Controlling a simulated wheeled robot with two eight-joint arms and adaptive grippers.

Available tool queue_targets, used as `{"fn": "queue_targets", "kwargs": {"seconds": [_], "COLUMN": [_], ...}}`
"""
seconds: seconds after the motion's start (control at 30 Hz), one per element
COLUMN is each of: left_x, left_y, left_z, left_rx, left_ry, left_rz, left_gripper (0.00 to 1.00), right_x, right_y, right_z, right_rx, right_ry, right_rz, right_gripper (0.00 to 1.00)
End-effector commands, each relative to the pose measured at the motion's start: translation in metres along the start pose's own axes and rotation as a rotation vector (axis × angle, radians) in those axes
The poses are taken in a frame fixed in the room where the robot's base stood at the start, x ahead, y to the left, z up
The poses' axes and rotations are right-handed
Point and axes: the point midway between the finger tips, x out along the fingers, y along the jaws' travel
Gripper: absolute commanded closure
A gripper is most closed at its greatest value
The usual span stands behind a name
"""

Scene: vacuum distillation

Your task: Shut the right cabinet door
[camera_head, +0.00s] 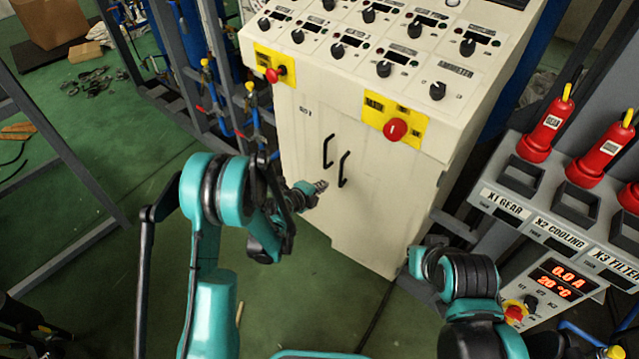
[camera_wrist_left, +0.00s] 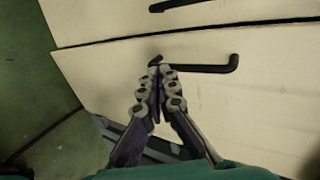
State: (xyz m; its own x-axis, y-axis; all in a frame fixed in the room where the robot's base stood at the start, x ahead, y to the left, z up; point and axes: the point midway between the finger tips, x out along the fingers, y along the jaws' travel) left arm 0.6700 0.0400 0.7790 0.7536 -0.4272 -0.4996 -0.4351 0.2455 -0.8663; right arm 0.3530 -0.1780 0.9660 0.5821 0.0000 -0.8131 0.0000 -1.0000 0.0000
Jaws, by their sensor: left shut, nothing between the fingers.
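The cabinet's right door (camera_head: 374,204) is cream, with a black bar handle (camera_head: 343,169). The left door (camera_head: 308,135) has a similar handle (camera_head: 328,151). Both doors look about flush with the front; I cannot tell whether a small gap is left. My left gripper (camera_head: 322,186) is shut and empty, just below the right door's handle. In the left wrist view the shut fingertips (camera_wrist_left: 160,68) are at the lower end of that handle (camera_wrist_left: 205,68); contact is unclear. A dark seam (camera_wrist_left: 180,36) runs between the doors.
Above the doors is a sloped control panel with knobs and a red switch (camera_head: 396,130) on a yellow plate. A grey rack with red plugs (camera_head: 541,134) stands at the right. A grey frame (camera_head: 70,160) stands at the left. Green floor (camera_head: 300,300) lies open before the cabinet.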

Motion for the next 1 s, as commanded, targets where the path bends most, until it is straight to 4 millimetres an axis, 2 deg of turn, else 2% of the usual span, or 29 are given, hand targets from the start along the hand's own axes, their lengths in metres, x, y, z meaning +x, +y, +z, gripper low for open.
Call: {"fn": "queue_targets", "kwargs": {"seconds": [0.03, 0.2, 0.3, 0.4, 0.6, 1.0], "left_x": [0.015, 0.052, 0.071, 0.084, 0.099, 0.101], "left_y": [0.004, 0.004, 0.004, -0.006, -0.017, -0.02], "left_z": [0.0, 0.0, 0.001, 0.0, 0.001, 0.001], "left_rx": [0.001, 0.001, 0.001, 0.001, -0.001, -0.001], "left_ry": [0.001, -0.001, -0.001, -0.001, -0.003, -0.003], "left_rz": [0.0, 0.0, 0.0, 0.0, -0.001, 0.0], "left_gripper": [1.0, 1.0, 1.0, 1.0, 1.0, 1.0], "right_x": [0.006, 0.017, 0.022, 0.026, 0.03, 0.03], "right_y": [0.0, 0.0, 0.0, 0.0, 0.0, 0.0], "right_z": [0.005, 0.012, 0.016, 0.019, 0.022, 0.022], "right_rx": [0.0, 0.0, 0.0, 0.0, 0.0, 0.0], "right_ry": [0.0, 0.0, 0.0, 0.0, 0.0, 0.0], "right_rz": [0.0, 0.0, 0.0, 0.0, 0.0, 0.0], "right_gripper": [1.0, 1.0, 1.0, 1.0, 1.0, 1.0]}}
